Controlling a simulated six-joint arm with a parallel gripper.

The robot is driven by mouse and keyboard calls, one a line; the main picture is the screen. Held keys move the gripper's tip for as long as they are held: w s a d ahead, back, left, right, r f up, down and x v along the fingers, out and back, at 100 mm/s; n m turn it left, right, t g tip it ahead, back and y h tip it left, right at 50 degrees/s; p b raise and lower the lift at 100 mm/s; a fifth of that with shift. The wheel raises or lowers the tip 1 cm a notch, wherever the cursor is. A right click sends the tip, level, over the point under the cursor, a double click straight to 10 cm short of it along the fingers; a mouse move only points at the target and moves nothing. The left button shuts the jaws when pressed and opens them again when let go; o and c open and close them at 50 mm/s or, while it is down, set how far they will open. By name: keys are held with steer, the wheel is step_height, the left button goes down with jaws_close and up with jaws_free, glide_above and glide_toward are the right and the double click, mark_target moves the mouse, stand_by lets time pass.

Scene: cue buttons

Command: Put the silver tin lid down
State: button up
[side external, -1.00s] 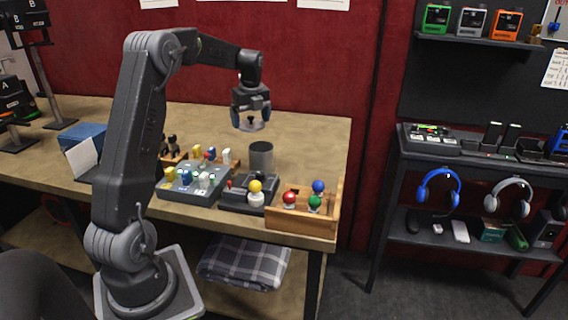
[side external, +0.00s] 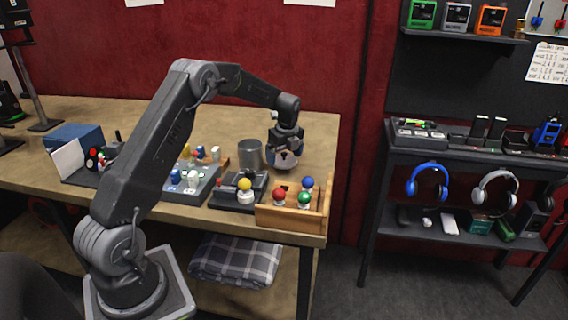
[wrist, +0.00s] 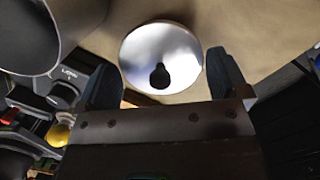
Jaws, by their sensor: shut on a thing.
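The silver tin lid (wrist: 160,52) is a shiny round disc with a dark knob-like shape near its lower middle in the wrist view. My gripper (wrist: 165,85) has its two dark fingers on either side of it, shut on the lid. In the side external view my gripper (side external: 286,155) is low over the table, right of the grey tin, with the lid (side external: 284,163) under its fingers. Whether the lid touches the table is unclear. The open grey tin (side external: 250,154) stands upright beside it, and its wall (wrist: 70,15) fills the wrist view's upper left.
A wooden box (side external: 290,219) with red, blue and green balls stands at the front right corner. A black device (side external: 238,192) with a yellow ball and a button panel (side external: 190,186) lie to the left. Bare table (side external: 312,140) extends behind and right of the lid.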

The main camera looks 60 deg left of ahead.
mark_target(284, 157)
steer(key=shift+f, duration=1.55)
steer(key=shift+f, duration=0.15)
steer(key=o, duration=0.6)
steer(key=shift+c, duration=0.2)
